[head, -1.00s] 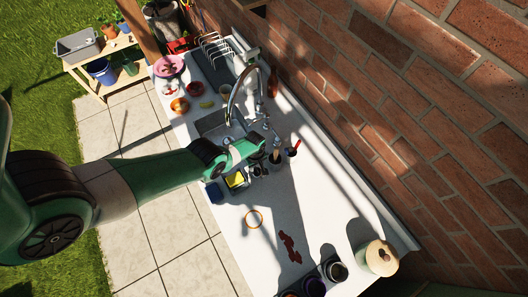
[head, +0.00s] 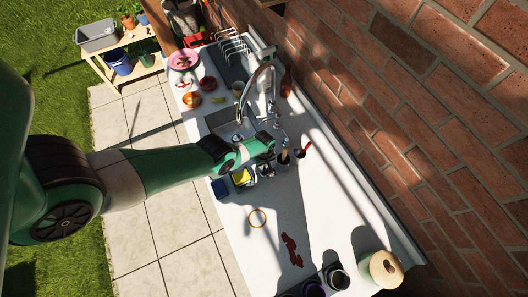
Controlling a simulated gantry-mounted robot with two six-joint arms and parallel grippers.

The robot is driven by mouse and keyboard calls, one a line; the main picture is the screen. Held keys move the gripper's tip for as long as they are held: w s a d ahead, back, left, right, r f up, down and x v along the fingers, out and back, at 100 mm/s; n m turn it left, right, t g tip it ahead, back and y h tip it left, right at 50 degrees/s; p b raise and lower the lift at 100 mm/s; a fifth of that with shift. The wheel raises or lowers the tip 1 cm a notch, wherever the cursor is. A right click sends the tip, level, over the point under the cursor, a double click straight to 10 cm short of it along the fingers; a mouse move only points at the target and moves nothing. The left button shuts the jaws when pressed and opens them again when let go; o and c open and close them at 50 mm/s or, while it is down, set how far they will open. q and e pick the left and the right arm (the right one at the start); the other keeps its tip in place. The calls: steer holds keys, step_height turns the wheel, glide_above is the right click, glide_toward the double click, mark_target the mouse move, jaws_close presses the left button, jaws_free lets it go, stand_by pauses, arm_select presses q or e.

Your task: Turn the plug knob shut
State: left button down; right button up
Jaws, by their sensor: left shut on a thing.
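My left gripper (head: 271,148) reaches across the counter to the near corner of the sink (head: 219,117), beside the base of the tall curved tap (head: 262,77). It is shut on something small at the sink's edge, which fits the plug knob. The fingers and wrist cover most of that spot, so the knob and its angle cannot be made out. My right gripper is not in view.
A brick wall (head: 430,110) borders the right. The middle counter is mostly clear.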

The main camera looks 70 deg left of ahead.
arm_select(q)
steer(key=shift+m, duration=0.3)
steer(key=m, duration=0.7)
steer(key=shift+m, duration=0.4)
steer(key=m, duration=0.4)
steer(key=shift+m, duration=2.2)
steer(key=c, duration=0.9)
jaws_free()
